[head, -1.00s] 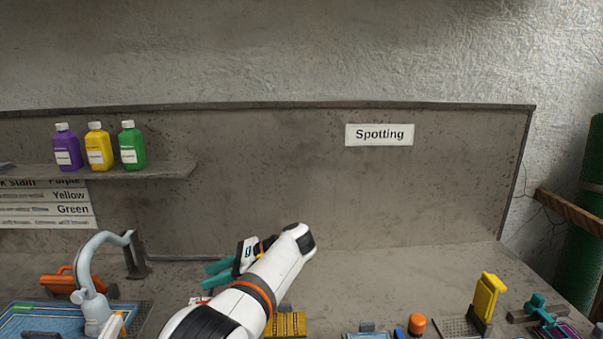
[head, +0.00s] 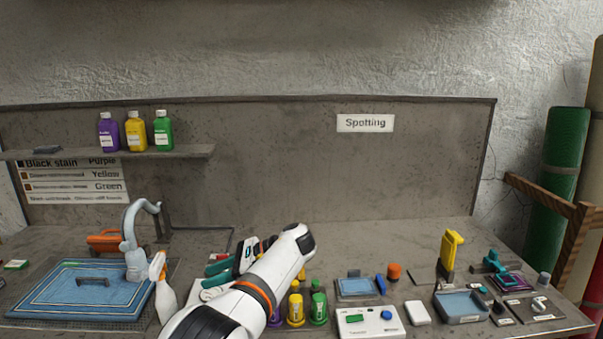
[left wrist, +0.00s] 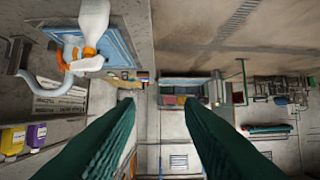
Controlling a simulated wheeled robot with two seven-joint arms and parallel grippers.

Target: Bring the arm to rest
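My left arm (head: 262,285) reaches up from the bottom of the head view and bends at a white elbow-like joint. My left gripper (head: 214,274), with teal fingers, points left above the bench, beside the white spray bottle (head: 165,298). In the left wrist view the two teal fingers of the left gripper (left wrist: 160,101) stand well apart with nothing between them. The arm hides part of the bench behind it. My right gripper is not in view.
The bench holds a blue tray (head: 60,295), a grey-blue tap (head: 136,240), small coloured bottles (head: 295,308), a white control box (head: 370,322) and a yellow tool (head: 449,253). Three bottles stand on the shelf (head: 190,152). The bench's back right is mostly clear.

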